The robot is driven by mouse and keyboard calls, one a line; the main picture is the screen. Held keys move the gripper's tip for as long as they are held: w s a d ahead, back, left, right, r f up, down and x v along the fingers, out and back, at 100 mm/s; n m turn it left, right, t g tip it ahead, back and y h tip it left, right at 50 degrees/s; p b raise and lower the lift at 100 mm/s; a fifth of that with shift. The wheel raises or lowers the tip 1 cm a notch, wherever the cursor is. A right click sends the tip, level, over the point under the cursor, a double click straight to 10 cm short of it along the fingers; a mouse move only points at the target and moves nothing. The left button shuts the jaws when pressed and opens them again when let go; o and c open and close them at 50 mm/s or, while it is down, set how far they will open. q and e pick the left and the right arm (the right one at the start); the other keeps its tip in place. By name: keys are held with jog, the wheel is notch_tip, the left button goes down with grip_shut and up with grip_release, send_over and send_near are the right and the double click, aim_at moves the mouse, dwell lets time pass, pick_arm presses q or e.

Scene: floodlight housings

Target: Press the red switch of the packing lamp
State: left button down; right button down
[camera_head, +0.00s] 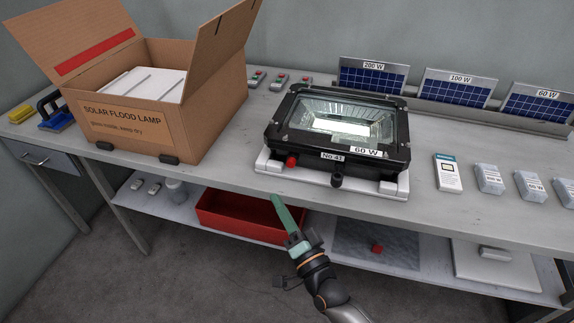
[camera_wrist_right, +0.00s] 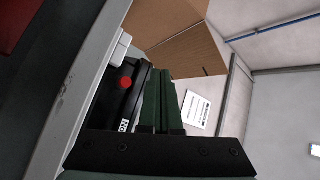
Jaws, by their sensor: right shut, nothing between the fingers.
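The packing lamp is a black floodlight (camera_head: 345,118) with a glass front, lying face up on a white foam base (camera_head: 262,166). It bears a "60 W" label. Its red switch (camera_head: 291,161) sits at the front left of the housing; the switch also shows in the right wrist view (camera_wrist_right: 126,82), beside the fingers. My right gripper (camera_head: 276,203) is shut and empty, with green fingers. In the head view it appears in front of the table edge, below the switch and apart from it. The fingers (camera_wrist_right: 160,75) show in the right wrist view too. My left gripper is not in view.
An open cardboard box (camera_head: 140,118) stands left of the lamp. Solar panels (camera_head: 455,87) stand behind on the right, and small grey boxes (camera_head: 489,179) lie at the right. A red bin (camera_head: 240,220) is on the lower shelf. The table's front edge lies between gripper and lamp.

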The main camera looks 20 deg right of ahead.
aim_at(288, 162)
jog(key=w+d+b, duration=0.1)
jog(key=w, duration=0.1)
jog(key=w+d+b, duration=0.1)
jog(key=w+d, duration=0.1)
jog(key=w+d+b, duration=0.1)
jog(key=w, duration=0.2)
jog(key=shift+d+f, duration=0.1)
jog(key=shift+d, duration=0.25)
jog(key=shift+w+d, duration=0.15)
dwell(1.6)
jog(key=shift+w+d+b, duration=0.1)
jog(key=shift+w+b, duration=0.05)
jog(key=shift+b, duration=0.15)
jog(key=shift+w+d, duration=0.1)
jog(key=shift+w, duration=0.1)
jog(key=shift+w+d+r+b, duration=0.2)
jog(key=shift+w+d+b, duration=0.15)
jog(key=shift+w+d, duration=0.25)
dwell(1.4)
jog(key=shift+a, duration=0.1)
jog(key=shift+s+a+f+p, duration=0.1)
jog(key=shift+s+a+p, duration=0.6)
jog(key=shift+s, duration=0.25)
